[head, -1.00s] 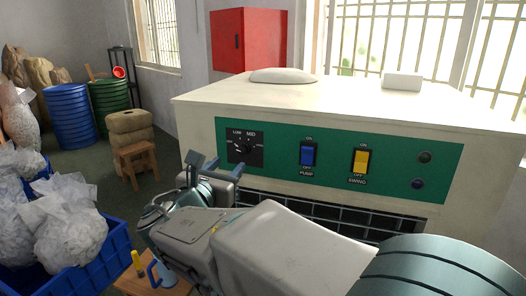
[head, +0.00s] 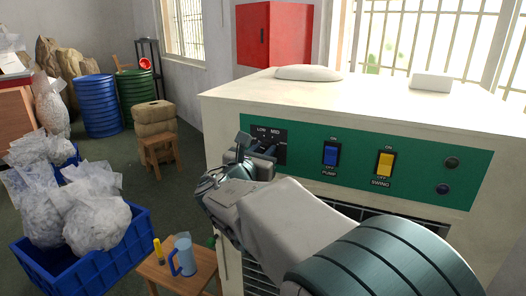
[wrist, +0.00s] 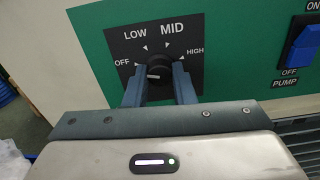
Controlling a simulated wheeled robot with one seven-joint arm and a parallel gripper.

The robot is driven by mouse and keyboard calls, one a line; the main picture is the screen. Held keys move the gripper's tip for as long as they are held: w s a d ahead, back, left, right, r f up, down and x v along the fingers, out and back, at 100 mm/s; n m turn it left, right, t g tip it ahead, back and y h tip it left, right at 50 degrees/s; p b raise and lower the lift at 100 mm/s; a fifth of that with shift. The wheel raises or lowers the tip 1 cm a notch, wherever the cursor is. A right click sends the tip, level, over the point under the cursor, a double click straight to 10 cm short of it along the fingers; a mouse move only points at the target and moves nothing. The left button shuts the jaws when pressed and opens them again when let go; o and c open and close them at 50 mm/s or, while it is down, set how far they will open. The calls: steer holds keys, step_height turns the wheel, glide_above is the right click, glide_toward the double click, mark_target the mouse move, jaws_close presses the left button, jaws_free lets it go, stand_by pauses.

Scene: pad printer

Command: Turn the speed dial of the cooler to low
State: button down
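The cooler's speed dial (wrist: 158,70) is a black round knob on a black plate marked OFF, LOW, MID and HIGH. A short white mark on its face lies nearly level, but I cannot tell for sure which setting it points to. My gripper (wrist: 159,82) is open, with one blue-grey finger on each side of the knob. Small gaps seem to show between the fingers and the knob, and contact is unclear. In the head view my gripper (head: 255,148) is at the dial plate (head: 268,133) and hides the knob.
The green panel (head: 415,162) also carries a blue pump switch (head: 330,154), a yellow swing switch (head: 385,164) and two round lamps. A blue crate of bags (head: 120,262) is farther left.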

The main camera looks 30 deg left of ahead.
steer(key=shift+f+b, duration=0.1)
steer(key=shift+b, duration=0.4)
steer(key=m+b, duration=0.8)
steer(key=b, duration=0.3)
steer(key=shift+b, duration=0.4)
steer(key=shift+a+m+b, duration=0.1)
steer(key=shift+m+b, duration=0.55)
steer(key=shift+m, duration=0.15)
steer(key=c, duration=1.2)
jaws_free()
steer(key=shift+s, duration=0.1)
